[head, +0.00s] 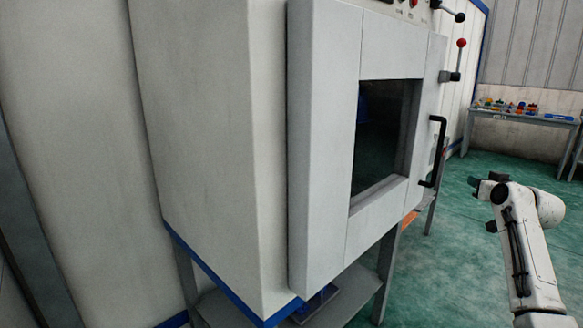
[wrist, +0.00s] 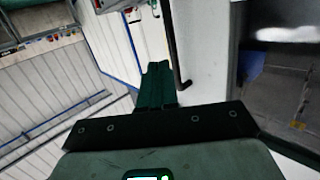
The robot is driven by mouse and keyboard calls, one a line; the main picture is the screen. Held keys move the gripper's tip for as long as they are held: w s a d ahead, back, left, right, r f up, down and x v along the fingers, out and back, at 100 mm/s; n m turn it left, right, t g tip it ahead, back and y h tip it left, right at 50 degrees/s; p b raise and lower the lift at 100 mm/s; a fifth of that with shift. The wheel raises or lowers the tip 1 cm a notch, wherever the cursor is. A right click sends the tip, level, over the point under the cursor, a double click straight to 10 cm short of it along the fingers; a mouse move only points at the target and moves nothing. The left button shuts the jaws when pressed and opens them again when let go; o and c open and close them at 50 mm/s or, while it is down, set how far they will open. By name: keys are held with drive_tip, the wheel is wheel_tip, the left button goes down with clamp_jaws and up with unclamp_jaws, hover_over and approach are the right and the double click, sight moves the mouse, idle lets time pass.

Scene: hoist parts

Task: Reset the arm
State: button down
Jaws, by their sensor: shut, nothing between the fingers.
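My white arm reaches up from the lower right of the head view, bent at a joint near its top. My gripper (head: 476,183) is the small dark end pointing left, in front of the cabinet's right side. In the wrist view my gripper (wrist: 157,72) shows as dark green fingers together, with nothing between them. It is apart from the cabinet's black door handle (head: 434,150) in the head view. The handle (wrist: 177,62) also shows just beyond the fingers in the wrist view.
A large grey-white cabinet (head: 325,150) with a dark window (head: 380,135) fills the middle. A red-knobbed lever (head: 456,62) juts from its front. A bench (head: 535,117) with small coloured parts stands at the back right. The green floor between is clear.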

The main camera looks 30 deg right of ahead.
drive_tip(key=w+a+f+n+g+y+p, duration=0.15)
drive_tip(key=w+a+f+y, duration=0.25)
drive_tip(key=a+f, duration=0.9)
drive_tip(key=s+a+f+n+g+y+p, duration=0.15)
drive_tip(key=a+f, duration=0.35)
drive_tip(key=a, duration=0.5)
drive_tip(key=s+a+f+g+y+p, duration=0.1)
drive_tip(key=s+a+f+g+y, duration=0.3)
drive_tip(key=a, duration=0.7)
drive_tip(key=s+a+f+n+g+p, duration=0.1)
drive_tip(key=s+a+f, duration=0.3)
drive_tip(key=s+a, duration=0.35)
drive_tip(key=s+a+f+n+g+p, duration=0.1)
drive_tip(key=s+a+f, duration=0.3)
drive_tip(key=s+a, duration=0.35)
drive_tip(key=s+a+r+g+h+p, duration=0.1)
drive_tip(key=s+a+g, duration=0.1)
drive_tip(key=s, duration=0.6)
drive_tip(key=s+a+g, duration=0.2)
drive_tip(key=s, duration=0.6)
drive_tip(key=shift+s+r+n+h+p, duration=0.25)
drive_tip(key=shift+r+n+h+p, duration=0.1)
drive_tip(key=shift+r+n, duration=0.05)
drive_tip(key=c, duration=1.9)
unclamp_jaws()
